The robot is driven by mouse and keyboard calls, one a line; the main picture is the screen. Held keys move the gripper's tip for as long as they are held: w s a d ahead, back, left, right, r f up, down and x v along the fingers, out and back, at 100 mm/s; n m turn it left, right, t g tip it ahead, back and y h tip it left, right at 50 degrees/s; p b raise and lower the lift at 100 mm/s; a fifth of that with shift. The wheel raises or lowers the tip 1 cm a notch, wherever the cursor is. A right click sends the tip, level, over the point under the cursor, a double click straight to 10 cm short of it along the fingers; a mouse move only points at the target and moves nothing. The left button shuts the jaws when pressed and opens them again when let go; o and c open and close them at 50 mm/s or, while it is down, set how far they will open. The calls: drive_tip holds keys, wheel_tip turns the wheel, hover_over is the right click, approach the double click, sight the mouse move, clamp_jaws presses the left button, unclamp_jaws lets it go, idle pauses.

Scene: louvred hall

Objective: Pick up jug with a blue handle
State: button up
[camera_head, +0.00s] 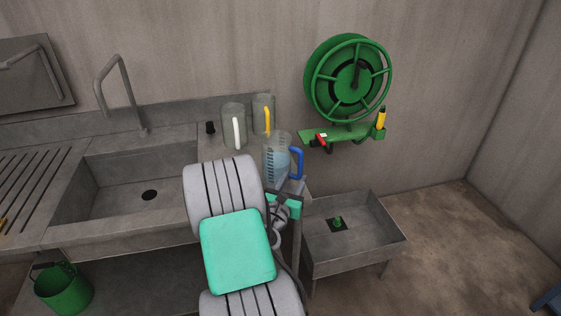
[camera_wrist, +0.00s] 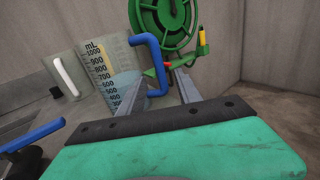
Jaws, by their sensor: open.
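The clear measuring jug with a blue handle (camera_head: 276,158) stands upright at the right end of the sink counter, its handle facing right. In the wrist view the jug (camera_wrist: 112,75) shows its mL scale, with the blue handle on its right. My gripper (camera_head: 284,204) is in front of the jug and low, partly hidden by my arm in the head view. In the wrist view my gripper (camera_wrist: 142,103) is open, with one finger in front of the jug and the other right of the handle. I cannot tell whether they touch the jug.
A white-handled jug (camera_head: 233,128) and a yellow-handled jug (camera_head: 264,115) stand behind, to the left. A green hose reel (camera_head: 348,80) hangs on the wall at right. A low metal basin (camera_head: 355,235) stands below it. A blue bar (camera_wrist: 32,136) shows at lower left.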

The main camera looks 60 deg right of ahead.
sight(299, 166)
drive_tip(key=d+p, duration=0.1)
drive_tip(key=d, duration=0.2)
drive_tip(key=w+d+p, duration=0.1)
drive_tip(key=d, duration=0.3)
drive_tip(key=shift+w+d+r, duration=0.15)
drive_tip(key=shift+w+d, duration=0.05)
drive_tip(key=shift+c, duration=0.5)
clamp_jaws()
idle(0.5)
drive_tip(key=shift+r, duration=0.15)
